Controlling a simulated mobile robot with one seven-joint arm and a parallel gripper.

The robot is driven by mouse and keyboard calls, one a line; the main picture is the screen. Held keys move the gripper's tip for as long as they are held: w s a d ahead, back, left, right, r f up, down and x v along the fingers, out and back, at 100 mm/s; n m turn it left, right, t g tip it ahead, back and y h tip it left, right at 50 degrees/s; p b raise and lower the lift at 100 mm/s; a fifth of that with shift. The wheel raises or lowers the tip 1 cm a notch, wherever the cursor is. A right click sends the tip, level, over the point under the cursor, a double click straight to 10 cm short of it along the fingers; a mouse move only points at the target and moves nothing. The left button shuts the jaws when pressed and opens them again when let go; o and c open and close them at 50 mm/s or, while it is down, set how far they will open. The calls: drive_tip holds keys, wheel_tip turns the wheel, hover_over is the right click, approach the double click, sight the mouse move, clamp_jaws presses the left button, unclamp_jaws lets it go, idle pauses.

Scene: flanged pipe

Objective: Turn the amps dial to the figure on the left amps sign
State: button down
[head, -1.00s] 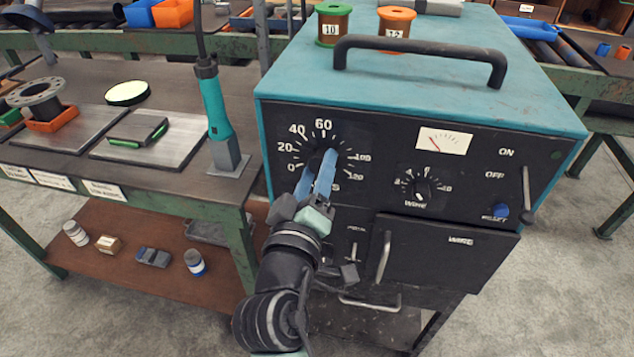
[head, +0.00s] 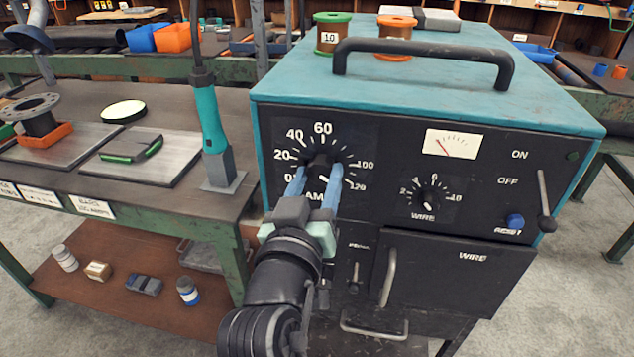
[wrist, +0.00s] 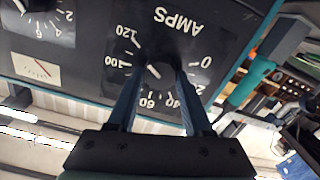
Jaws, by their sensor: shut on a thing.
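The amps dial (head: 321,168) is a black knob on the front panel of a teal welding machine, with figures from 0 to 120 around it. My gripper (head: 316,172) is shut on it, with one blue finger on each side. In the wrist view the picture is upside down and my gripper (wrist: 160,84) straddles the amps dial (wrist: 160,74). White signs sit on the bench edge: a right one (head: 92,208) seems to read 100 AMPS; a left one (head: 40,196) is unreadable.
The wire dial (head: 429,195), a meter (head: 453,144), a lever (head: 545,205) and a blue reset button (head: 515,221) share the panel. A door handle (head: 387,277) stands out below. A teal torch (head: 212,125) stands on the bench left of the machine.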

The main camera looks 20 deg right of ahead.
idle(0.4)
drive_tip(key=shift+c, duration=1.5)
unclamp_jaws()
drive_tip(key=b+v, duration=0.1)
drive_tip(key=v, duration=1.2)
